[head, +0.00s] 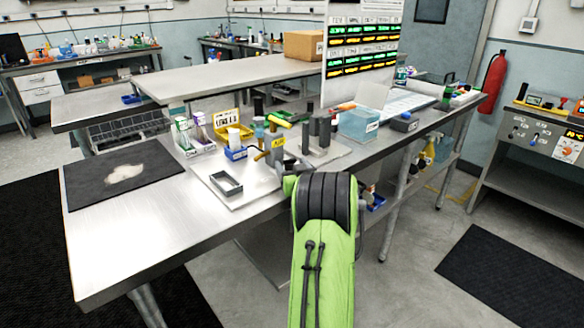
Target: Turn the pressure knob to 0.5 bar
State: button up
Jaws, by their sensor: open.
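I cannot tell which part is the pressure knob, and no bar setting is readable. My green arm with its black ringed joint rises at the bottom middle, beside the front edge of the steel bench. My gripper does not show. The panel is well to the right of my arm, with nothing of mine touching it.
The steel bench (130,240) holds a black mat (118,181) with a white patch, a grey tray (226,183), bottles, dark blocks and a clear blue box (359,124). A red extinguisher (494,76) hangs at right. Open floor (400,270) and a black mat (505,275) lie before the panel bench.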

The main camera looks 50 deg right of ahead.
jog(key=shift+c, duration=0.3)
jog(key=c, duration=1)
jog(key=shift+s+d+n+y, duration=0.1)
jog(key=shift+d+n+y, duration=0.05)
jog(key=shift+n+y, duration=0.2)
jog(key=n+t+y, duration=0.2)
jog(key=y, duration=0.1)
jog(key=n+y, duration=0.1)
jog(key=y, duration=0.1)
jog(key=shift+s+d+t, duration=0.2)
jog(key=shift+d+t, duration=0.15)
jog(key=shift+t, duration=0.05)
jog(key=shift+d+n+t+y+p, duration=0.15)
jog(key=shift+n+t+y+p, duration=0.15)
jog(key=shift+n+y+p, duration=0.8)
jog(key=shift+d+n+y, duration=0.1)
jog(key=shift+n+y, duration=0.45)
jog(key=shift+y, duration=0.6)
jog(key=shift+n+y+p, duration=0.4)
jog(key=shift+y+p, duration=0.3)
jog(key=o, duration=1.1)
jog(key=shift+c, duration=0.2)
